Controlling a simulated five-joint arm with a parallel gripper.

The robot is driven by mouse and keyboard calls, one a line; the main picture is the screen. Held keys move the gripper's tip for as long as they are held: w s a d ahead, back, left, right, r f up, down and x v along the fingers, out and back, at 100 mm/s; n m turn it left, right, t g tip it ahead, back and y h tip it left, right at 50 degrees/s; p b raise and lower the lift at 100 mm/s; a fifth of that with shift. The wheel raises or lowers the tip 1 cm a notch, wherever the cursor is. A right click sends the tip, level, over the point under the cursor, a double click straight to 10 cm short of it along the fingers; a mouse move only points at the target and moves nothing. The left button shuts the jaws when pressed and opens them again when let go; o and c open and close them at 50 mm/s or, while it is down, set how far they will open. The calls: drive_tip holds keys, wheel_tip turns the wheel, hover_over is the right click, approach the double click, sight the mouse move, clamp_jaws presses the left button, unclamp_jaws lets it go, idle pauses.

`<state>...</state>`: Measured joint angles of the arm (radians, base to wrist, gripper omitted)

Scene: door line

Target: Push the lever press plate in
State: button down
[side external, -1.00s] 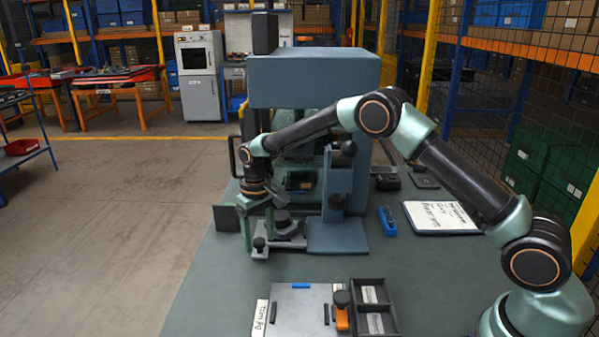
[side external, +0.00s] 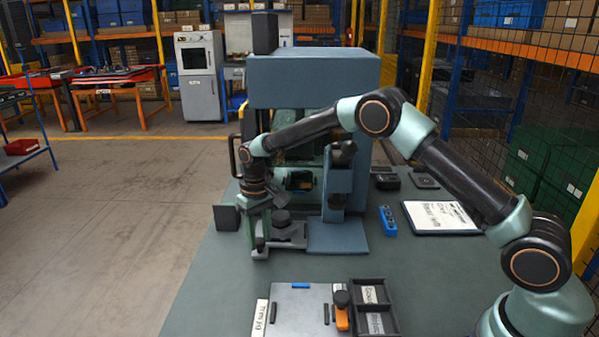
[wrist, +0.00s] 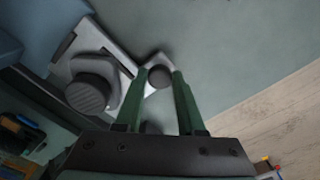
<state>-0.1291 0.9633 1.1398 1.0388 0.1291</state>
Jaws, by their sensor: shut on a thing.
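The lever press (side external: 338,190) is a blue-grey stand with an upright post and dark knobs, on the green bench. Its light grey plate (side external: 291,241) sticks out to the left of the press base, with a dark round block on top. The plate shows in the wrist view (wrist: 112,47) with the ribbed dark block (wrist: 90,90). A small black knob (wrist: 159,76) stands at the plate's outer corner. My gripper (side external: 256,240) points down at that corner. In the wrist view its green fingers (wrist: 160,88) are shut on the knob, one on each side.
A large blue-grey machine (side external: 310,80) stands behind the press. A parts tray (side external: 372,310) and a fixture board (side external: 300,312) lie in front. A blue item (side external: 388,220) and a clipboard (side external: 440,218) lie to the right. The bench's left edge is close to my gripper.

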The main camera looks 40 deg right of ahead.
drive_tip(key=shift+r, duration=0.1)
idle(0.7)
drive_tip(key=s+d, duration=0.6)
drive_tip(key=d, duration=0.1)
drive_tip(key=shift+s, duration=0.35)
drive_tip(key=c, duration=0.5)
unclamp_jaws()
wheel_tip(320, 180, up, 12)
